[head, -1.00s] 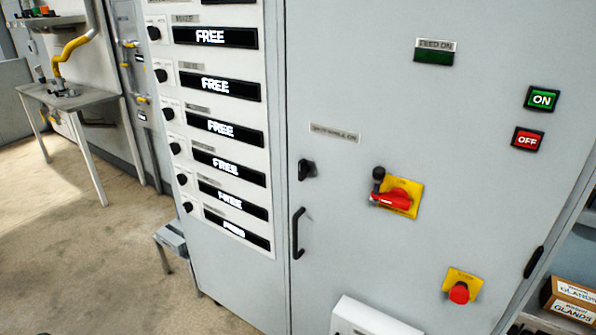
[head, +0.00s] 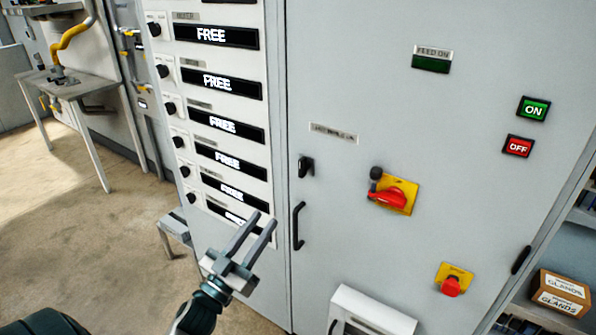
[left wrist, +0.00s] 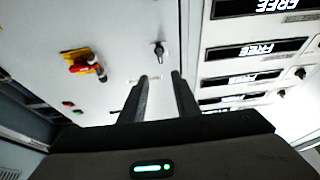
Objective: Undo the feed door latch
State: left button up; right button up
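The feed door (head: 350,100) is a tall grey cabinet door that looks shut. A small black latch (head: 306,166) sits near its left edge, above a black pull handle (head: 298,226). The latch also shows in the left wrist view (left wrist: 159,48), ahead of the fingertips. My left gripper (head: 263,218) is open and empty, its fingers pointing up toward the cabinet, below and left of the latch in the head view. In the left wrist view its two fingers (left wrist: 160,76) stand apart with nothing between them. My right gripper is not in view.
A yellow plate with a red rotary switch (head: 392,194) is right of the latch. A red stop button (head: 451,285), a green ON button (head: 533,109) and a red OFF button (head: 518,146) are farther right. A white box (head: 375,310) juts out low on the door.

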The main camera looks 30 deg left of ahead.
aim_at(300, 169)
pick_arm(q)
jog(key=shift+w, duration=0.1)
jog(key=p+x, duration=0.6)
jog(key=x, duration=0.9)
jog(key=shift+w+r, duration=0.1)
jog(key=shift+w, duration=0.25)
jog(key=shift+x, duration=0.8)
jog(key=c, duration=0.7)
